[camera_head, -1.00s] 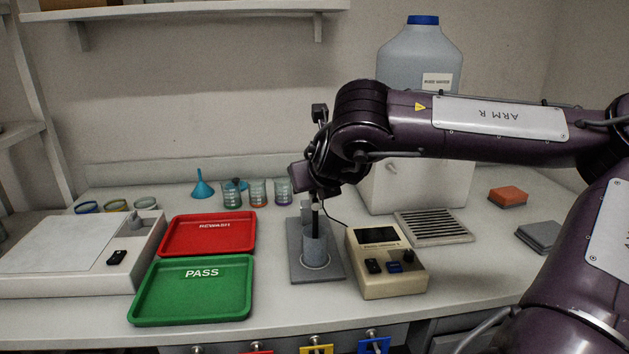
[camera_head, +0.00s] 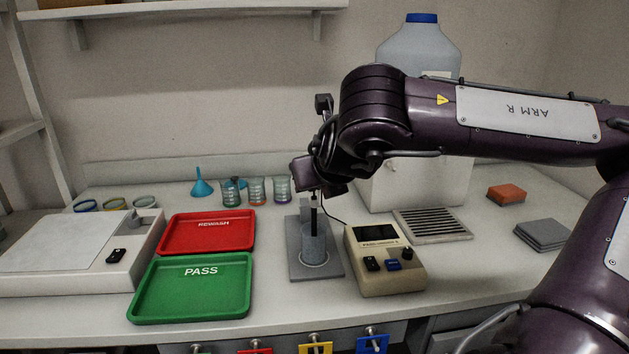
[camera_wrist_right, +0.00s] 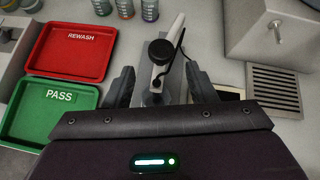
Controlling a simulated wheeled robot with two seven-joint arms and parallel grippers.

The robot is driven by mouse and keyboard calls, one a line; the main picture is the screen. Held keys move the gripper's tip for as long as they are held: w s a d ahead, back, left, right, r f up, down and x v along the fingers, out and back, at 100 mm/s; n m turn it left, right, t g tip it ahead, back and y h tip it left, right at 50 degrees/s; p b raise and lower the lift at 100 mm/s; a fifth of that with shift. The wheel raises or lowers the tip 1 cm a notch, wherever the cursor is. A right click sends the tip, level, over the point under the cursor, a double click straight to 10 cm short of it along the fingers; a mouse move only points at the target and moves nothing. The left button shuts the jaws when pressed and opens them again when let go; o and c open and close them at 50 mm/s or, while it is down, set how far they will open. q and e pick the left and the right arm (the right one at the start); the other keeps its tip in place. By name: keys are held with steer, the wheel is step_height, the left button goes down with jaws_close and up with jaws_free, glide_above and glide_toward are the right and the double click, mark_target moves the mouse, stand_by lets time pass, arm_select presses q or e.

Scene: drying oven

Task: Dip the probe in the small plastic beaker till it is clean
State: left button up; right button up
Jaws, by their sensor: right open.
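The small plastic beaker (camera_head: 314,246), a translucent grey cup, stands upright on a grey base plate in the head view. The dark, thin probe (camera_head: 314,218) is upright with its lower end inside the beaker; its tip is hidden. My right gripper (camera_head: 316,192) is just above the probe, pointing down. In the wrist view my right gripper (camera_wrist_right: 161,88) has its two dark fingers spread apart, with a round black cap (camera_wrist_right: 161,51) and a pale stand arm between and beyond them. The cap does not visibly touch either finger. My left gripper is not in view.
A beige meter (camera_head: 384,262) with a dark cable stands right of the beaker. Red (camera_head: 207,233) and green (camera_head: 190,288) trays lie to the left. Several small glass beakers (camera_head: 256,191) stand behind. A large blue-capped bottle (camera_head: 420,47) stands behind my right arm.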

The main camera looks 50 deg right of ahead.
steer(key=shift+v, duration=1.75)
steer(key=shift+f, duration=0.1)
